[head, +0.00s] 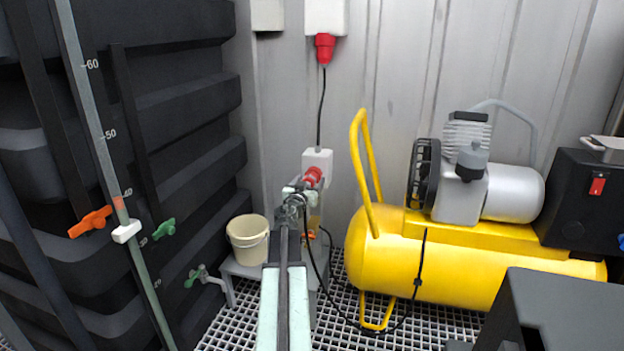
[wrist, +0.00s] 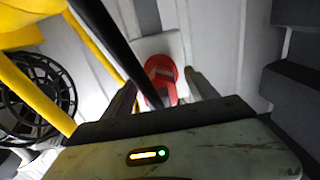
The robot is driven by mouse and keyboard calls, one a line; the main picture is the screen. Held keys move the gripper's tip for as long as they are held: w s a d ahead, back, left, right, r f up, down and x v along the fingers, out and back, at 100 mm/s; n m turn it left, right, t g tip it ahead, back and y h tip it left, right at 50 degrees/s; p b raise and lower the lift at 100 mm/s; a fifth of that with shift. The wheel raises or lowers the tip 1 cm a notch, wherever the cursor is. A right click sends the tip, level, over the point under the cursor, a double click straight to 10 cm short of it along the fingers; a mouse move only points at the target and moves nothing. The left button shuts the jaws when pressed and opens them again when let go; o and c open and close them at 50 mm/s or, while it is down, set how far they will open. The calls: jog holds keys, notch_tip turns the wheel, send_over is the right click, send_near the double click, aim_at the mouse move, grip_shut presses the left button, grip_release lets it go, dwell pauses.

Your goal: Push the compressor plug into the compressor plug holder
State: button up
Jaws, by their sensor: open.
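The compressor plug (head: 313,175) is a red piece in front of the white box low on the back wall, which I take to be the plug holder (head: 318,159). In the wrist view the red plug (wrist: 160,72) lies against the white holder plate (wrist: 142,45), between and just beyond my fingers. My gripper (head: 296,195) is open, with its fingers either side of the red piece in the wrist view (wrist: 163,84). A black cable (head: 316,262) runs from the plug area down towards the compressor. I cannot tell how deep the plug sits.
The yellow compressor (head: 450,262) stands to the right, its handle (head: 363,170) near my arm. A cream bucket (head: 248,240) on a grey stand is to the left. The dark ribbed tank (head: 190,120) with valve levers fills the left. Another red plug (head: 325,48) hangs above.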

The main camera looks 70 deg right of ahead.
grip_shut()
jog(key=a, duration=0.6)
jog(key=shift+s, duration=0.2)
dwell(1.0)
